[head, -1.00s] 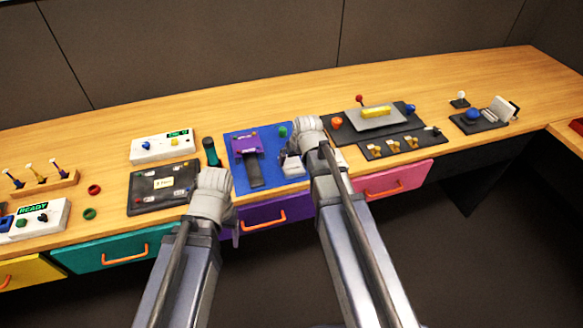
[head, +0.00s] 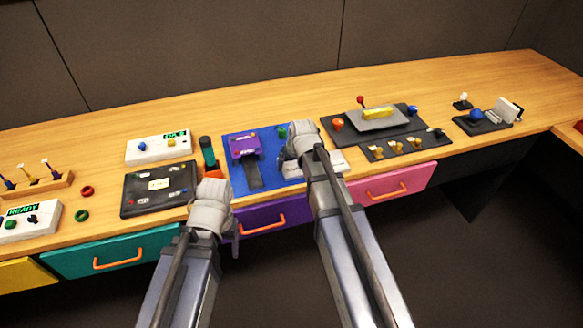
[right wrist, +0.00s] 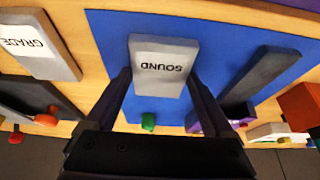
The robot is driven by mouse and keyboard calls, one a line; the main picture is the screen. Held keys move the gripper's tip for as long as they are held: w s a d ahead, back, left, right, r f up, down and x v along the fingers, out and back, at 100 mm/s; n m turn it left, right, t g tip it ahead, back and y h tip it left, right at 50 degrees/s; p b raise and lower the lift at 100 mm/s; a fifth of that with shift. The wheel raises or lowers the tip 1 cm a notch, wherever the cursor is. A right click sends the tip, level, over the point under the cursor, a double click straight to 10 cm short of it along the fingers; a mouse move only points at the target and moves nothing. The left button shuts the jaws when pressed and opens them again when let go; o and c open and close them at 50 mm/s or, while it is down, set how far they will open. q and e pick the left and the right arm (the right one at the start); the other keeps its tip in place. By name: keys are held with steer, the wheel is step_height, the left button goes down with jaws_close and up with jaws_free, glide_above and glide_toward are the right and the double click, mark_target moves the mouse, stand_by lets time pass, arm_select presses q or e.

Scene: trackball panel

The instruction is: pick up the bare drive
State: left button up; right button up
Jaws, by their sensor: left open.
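I cannot tell for certain which piece is the bare drive. A dark grey slab (head: 254,176) lies on the blue mat (head: 232,184), at the near side of a purple unit (head: 243,146); the slab also shows in the right wrist view (right wrist: 262,80). My right gripper (right wrist: 160,76) is open over the mat, with a pale block marked SOUND (right wrist: 160,67) showing between its fingers. Contact with the block is not clear. My left gripper (head: 212,196) is by the bench's front edge, right of the black panel (head: 133,203); its fingertips are hard to see.
A green knob (right wrist: 148,121) sits near the purple unit. A pale GRADE block (right wrist: 38,45) lies beside the mat. A teal cylinder (head: 208,152) stands left of the mat, with orange at its foot. The back of the bench (head: 290,100) is clear.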

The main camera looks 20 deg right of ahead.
steer(key=c, duration=0.4)
